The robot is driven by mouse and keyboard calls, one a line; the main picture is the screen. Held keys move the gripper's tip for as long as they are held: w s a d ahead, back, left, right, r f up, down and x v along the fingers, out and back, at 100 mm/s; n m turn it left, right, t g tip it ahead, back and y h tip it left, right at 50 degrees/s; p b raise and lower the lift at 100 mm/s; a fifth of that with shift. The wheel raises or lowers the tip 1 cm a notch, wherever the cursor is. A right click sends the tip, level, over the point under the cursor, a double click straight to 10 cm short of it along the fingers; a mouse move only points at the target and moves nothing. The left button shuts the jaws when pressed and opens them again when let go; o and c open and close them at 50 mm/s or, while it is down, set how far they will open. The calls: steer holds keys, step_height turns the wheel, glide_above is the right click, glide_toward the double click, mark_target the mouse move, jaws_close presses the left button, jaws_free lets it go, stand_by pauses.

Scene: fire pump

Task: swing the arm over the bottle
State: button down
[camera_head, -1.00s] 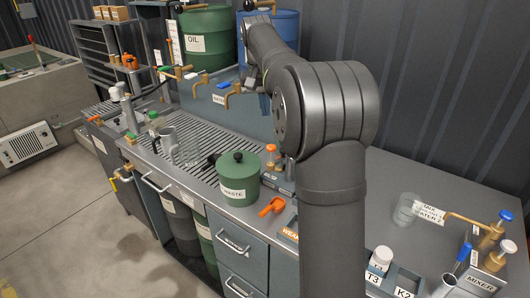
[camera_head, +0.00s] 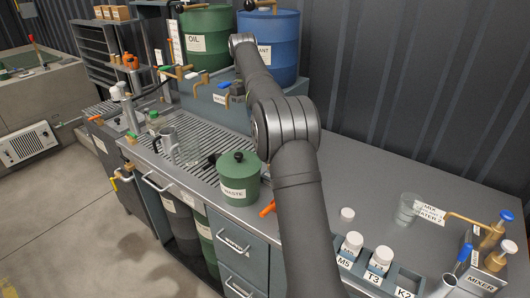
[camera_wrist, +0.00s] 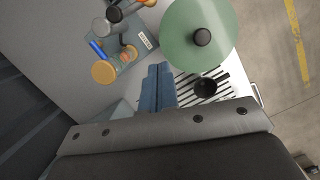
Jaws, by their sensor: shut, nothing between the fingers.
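My gripper (camera_wrist: 157,90) shows in the wrist view with its blue fingers together and nothing between them. The fingers are apart from both in the picture. White-capped bottles (camera_head: 351,243) and (camera_head: 380,258) stand upright in a labelled rack at front right. The frames do not settle which bottle is meant.
The slatted drain (camera_head: 185,150) lies left of the pot. Brass taps and the oil (camera_head: 205,40) and blue (camera_head: 270,45) drums stand behind. A clear beaker (camera_head: 408,208) and the mixer (camera_head: 480,270) are at right. The counter's right rear is clear.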

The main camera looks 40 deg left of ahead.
steer(key=x, duration=1)
steer(key=shift+s+d, duration=0.25)
steer(key=shift+d, duration=0.4)
steer(key=shift+s+d, duration=0.25)
steer(key=shift+d, duration=0.35)
steer(key=shift+s+d, duration=0.2)
steer(key=shift+d, duration=0.45)
